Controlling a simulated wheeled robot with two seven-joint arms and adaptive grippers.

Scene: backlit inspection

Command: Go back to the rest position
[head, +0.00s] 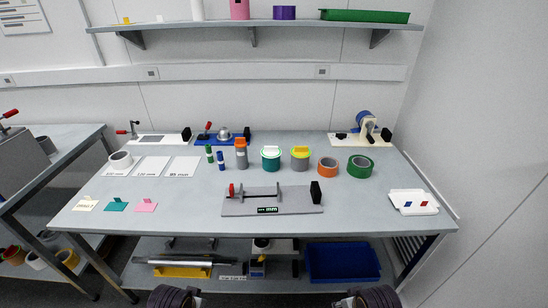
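Dark ribbed parts of my own arms show at the bottom edge, one left of the middle and one right of it. Neither gripper's fingers can be seen, so their opening and anything in them are hidden. Both arm parts are in front of the workbench (190,222), clear of its top. On the bench a grey measuring fixture (272,203) with a red knob and a small display stands near the front middle. Nothing of mine touches the things on the bench.
Tape rolls (360,165), jars (271,158) and an orange-capped bottle (241,154) stand mid-bench. A white tray (413,202) lies at right, white cards (151,166) at left. A blue bin (342,262) sits on the lower shelf. A wall closes the right side.

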